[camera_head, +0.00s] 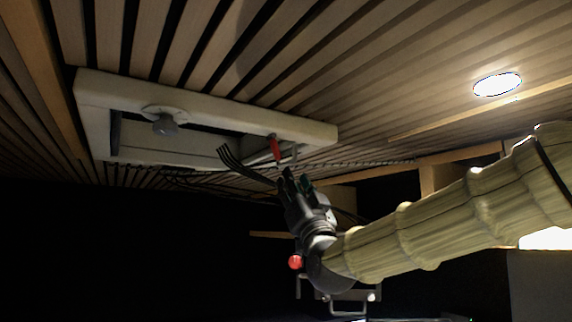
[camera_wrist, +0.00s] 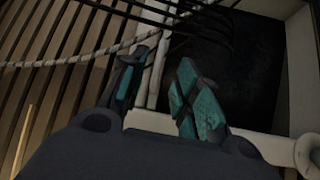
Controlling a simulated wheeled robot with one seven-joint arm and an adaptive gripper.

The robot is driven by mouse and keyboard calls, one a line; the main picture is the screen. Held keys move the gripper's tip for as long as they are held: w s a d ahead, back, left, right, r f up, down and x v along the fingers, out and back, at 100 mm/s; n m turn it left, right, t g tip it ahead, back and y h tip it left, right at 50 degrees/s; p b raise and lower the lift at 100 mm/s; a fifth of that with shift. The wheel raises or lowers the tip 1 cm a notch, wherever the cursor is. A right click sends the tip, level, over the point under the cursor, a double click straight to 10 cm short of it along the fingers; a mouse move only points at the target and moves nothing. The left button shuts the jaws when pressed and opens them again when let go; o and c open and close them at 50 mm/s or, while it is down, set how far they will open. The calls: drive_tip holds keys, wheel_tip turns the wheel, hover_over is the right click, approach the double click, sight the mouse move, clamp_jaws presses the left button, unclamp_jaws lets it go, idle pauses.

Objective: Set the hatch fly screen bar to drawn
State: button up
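The white ceiling hatch frame (camera_head: 205,103) surrounds a dark opening. A pale bar (camera_head: 262,157) lies at the opening's right end, beside a red tab (camera_head: 275,148); I take it to be the fly screen bar. My gripper (camera_head: 292,178) points up at this end, just below the tab. In the wrist view my gripper (camera_wrist: 158,92) has its two teal-padded fingers apart. A narrow white bar or edge (camera_wrist: 156,72) shows between them. I cannot tell whether either finger touches it. The hatch frame (camera_wrist: 302,70) also shows there, around the dark opening.
Black cables (camera_head: 245,170) hang near my fingers, and a twisted cord (camera_wrist: 85,58) runs across the slatted ceiling (camera_wrist: 60,95). A round lamp (camera_head: 497,85) is at the right. Below the hatch is dark.

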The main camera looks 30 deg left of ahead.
drive_tip(key=p+x, duration=0.3)
drive_tip(key=x, duration=0.4)
drive_tip(key=shift+w+a, duration=0.1)
drive_tip(key=shift+a, duration=0.05)
clamp_jaws()
